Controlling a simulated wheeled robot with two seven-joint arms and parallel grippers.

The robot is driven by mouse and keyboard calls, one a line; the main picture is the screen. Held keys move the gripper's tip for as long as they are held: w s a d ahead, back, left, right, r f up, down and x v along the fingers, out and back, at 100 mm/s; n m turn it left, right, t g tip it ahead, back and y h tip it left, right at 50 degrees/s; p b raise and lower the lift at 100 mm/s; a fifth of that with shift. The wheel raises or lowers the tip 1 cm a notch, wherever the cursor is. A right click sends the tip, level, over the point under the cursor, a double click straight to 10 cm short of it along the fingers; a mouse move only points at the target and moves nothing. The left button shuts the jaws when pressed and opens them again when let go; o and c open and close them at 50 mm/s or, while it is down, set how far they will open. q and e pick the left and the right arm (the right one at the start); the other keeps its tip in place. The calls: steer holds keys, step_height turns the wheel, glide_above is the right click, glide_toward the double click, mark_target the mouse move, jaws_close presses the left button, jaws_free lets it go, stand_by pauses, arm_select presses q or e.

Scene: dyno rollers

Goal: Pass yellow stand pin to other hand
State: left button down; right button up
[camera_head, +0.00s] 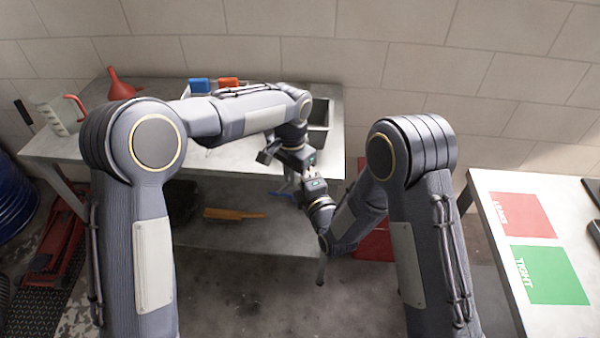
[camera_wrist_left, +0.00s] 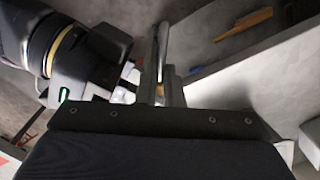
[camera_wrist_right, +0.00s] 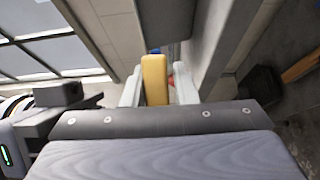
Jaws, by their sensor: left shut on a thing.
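The yellow stand pin (camera_wrist_right: 155,80) stands between the two pale fingers of my right gripper (camera_wrist_right: 158,92) in the right wrist view, with a narrow gap showing beside it. My right gripper looks open around it. My left gripper (camera_wrist_left: 162,75) is shut on the pin; in the left wrist view its fingers are close together and hide most of it. In the head view my left gripper (camera_head: 301,166) and right gripper (camera_head: 311,177) meet nearly tip to tip in front of the workbench. The pin is too small to make out there.
A grey workbench (camera_head: 60,148) carries a jug (camera_head: 55,115), a red funnel (camera_head: 121,88), blue and orange items and a dark bin (camera_head: 319,122). A brush (camera_head: 232,214) lies on its lower shelf. A right-hand table (camera_head: 495,215) has red and green mats.

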steer(key=shift+f, duration=0.1)
jaws_close()
arm_select(q)
steer(key=c, duration=1.5)
jaws_free()
steer(key=shift+r, duration=0.1)
step_height(320, 180, up, 12)
steer(key=s+a+r+n+h, duration=0.1)
steer(key=s+a+r+n, duration=0.15)
steer(key=s+a, duration=0.4)
steer(key=s+a+f+n+t+h, duration=0.1)
steer(key=s+a+n+t+h, duration=0.25)
steer(key=s+a, duration=1)
steer(key=s+d+f+n+t, duration=0.2)
steer(key=s+f, duration=0.3)
steer(key=s, duration=0.4)
steer(key=shift+s+f+n+y, duration=0.15)
steer(key=shift+f+n+y, duration=0.2)
steer(key=shift+n, duration=0.55)
